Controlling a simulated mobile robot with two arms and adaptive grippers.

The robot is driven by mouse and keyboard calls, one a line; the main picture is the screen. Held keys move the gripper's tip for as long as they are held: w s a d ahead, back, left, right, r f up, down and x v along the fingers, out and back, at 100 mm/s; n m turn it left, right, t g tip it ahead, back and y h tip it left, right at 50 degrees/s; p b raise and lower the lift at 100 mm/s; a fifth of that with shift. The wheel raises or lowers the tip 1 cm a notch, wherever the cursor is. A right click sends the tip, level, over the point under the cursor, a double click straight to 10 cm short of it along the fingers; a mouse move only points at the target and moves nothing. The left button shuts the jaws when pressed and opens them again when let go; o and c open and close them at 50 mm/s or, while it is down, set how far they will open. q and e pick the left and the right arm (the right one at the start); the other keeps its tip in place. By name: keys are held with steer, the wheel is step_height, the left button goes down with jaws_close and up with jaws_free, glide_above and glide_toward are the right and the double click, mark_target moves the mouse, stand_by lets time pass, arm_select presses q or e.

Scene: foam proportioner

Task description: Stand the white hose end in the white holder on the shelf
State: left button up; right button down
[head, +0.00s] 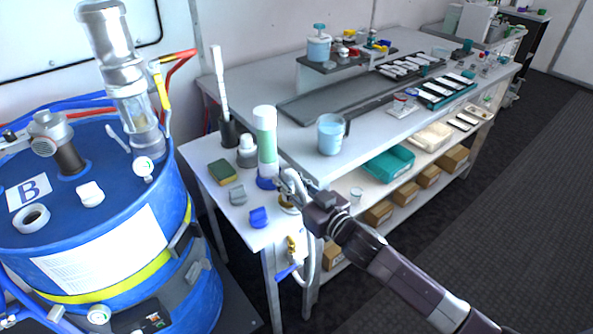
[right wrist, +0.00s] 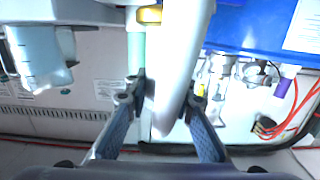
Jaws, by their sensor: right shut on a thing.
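My right gripper (head: 287,186) is shut on the white hose (right wrist: 181,50), which passes between its fingers (right wrist: 167,95) in the right wrist view. In the head view the white hose end (head: 293,178) is at the gripper, just right of the green-and-white cylinder, near the side shelf's (head: 205,159) right edge. The hose also hangs down below that edge. A pale grey holder (head: 237,195) stands on the shelf, left of the gripper and apart from it; it may be the white one. A blue holder (head: 258,217) stands nearer the front. My left gripper is not in view.
The green-and-white cylinder (head: 265,135), a small bottle (head: 247,153), a brush in a dark cup (head: 228,130) and a sponge (head: 222,172) stand on the shelf. A blue drum (head: 115,225) is at left. A brass valve (head: 292,246) hangs below the shelf.

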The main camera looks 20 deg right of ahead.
steer(key=w+d, duration=0.3)
steer(key=w, duration=0.2)
steer(key=f+b, duration=0.5)
steer(key=b, duration=0.1)
steer(key=shift+s, duration=0.2)
steer(key=shift+p, duration=0.35)
stand_by(1.1)
steer(key=shift+f+b, duration=0.4)
steer(key=shift+f, duration=0.1)
stand_by(0.4)
steer(key=c, duration=1.9)
jaws_free()
steer(key=shift+c, duration=0.2)
steer(key=shift+s, duration=0.1)
steer(key=shift+s+d, duration=0.1)
